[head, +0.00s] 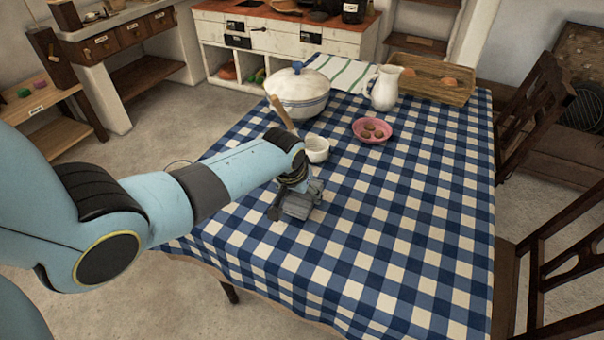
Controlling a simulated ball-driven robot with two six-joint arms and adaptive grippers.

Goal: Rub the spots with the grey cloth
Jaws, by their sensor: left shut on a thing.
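My left gripper (292,204) is low over the left part of the blue-and-white checked tablecloth (400,240), with its fingers pointing down. It is shut on a small grey thing, which I take to be the grey cloth (300,208); the gripper hides part of it. It looks to be at or just above the tablecloth; I cannot tell whether it touches. I cannot make out any spots on the tablecloth; some may be hidden under the gripper and arm. My right gripper is not in view.
Just beyond the gripper stand a white cup (317,150) and a wooden handle (283,113). Farther back are a lidded white pot (297,98), a pink bowl (372,138), a white jug (384,92) and a wicker tray (410,88). The near right tabletop is clear.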

